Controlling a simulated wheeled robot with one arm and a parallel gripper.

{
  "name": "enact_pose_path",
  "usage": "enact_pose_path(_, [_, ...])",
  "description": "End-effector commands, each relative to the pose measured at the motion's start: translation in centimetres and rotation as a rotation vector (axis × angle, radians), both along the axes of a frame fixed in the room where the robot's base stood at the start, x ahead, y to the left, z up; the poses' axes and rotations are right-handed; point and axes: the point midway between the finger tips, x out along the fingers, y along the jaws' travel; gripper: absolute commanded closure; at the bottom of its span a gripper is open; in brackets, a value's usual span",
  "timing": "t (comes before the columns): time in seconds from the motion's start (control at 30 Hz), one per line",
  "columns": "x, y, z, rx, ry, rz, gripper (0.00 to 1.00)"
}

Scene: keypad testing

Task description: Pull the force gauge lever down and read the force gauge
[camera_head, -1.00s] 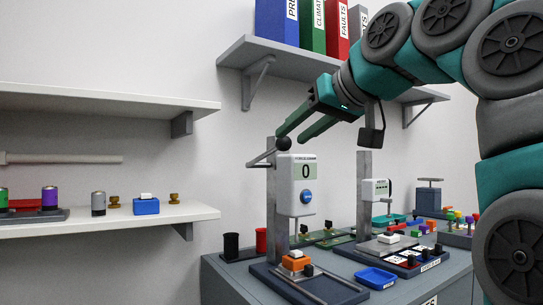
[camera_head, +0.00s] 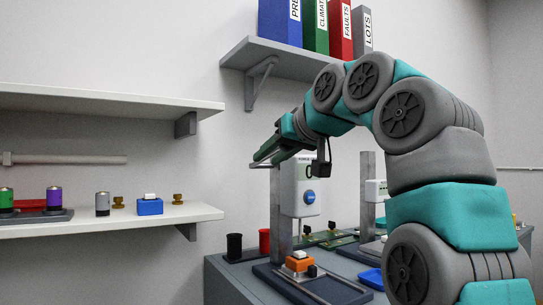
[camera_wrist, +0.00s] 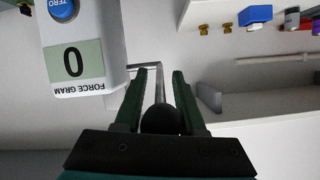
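The force gauge (camera_head: 299,190) is a white box on a grey upright post, with a blue ZERO button. In the wrist view the gauge (camera_wrist: 85,50) shows upside down, and its display (camera_wrist: 74,62) reads 0. The lever's black ball knob (camera_wrist: 160,120) sits between my gripper's two fingers (camera_wrist: 160,85). The lever's thin rod (camera_wrist: 160,85) runs on beyond it between the fingertips. The fingers are apart, and I cannot tell whether they touch the knob. In the head view my gripper (camera_head: 265,155) is at the top left of the gauge and hides the knob.
Black and red cylinders (camera_head: 234,246) are at the left on the bench. A second post (camera_head: 367,185) stands to the right, partly behind my arm. A wall shelf (camera_head: 295,62) with binders is above.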

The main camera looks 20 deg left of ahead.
Motion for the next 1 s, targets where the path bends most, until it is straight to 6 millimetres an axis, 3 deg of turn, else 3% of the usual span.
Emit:
enact_pose_path(0.03, [-0.01, -0.01, 0.0, 0.0, 0.0, 0.0, 0.68])
enact_pose_path(0.33, [0.0, -0.03, -0.01, 0.0, 0.0, 0.0, 1.0])
enact_pose_path(1.0, [0.0, -0.05, -0.01, -0.001, 0.001, 0.0, 1.0])
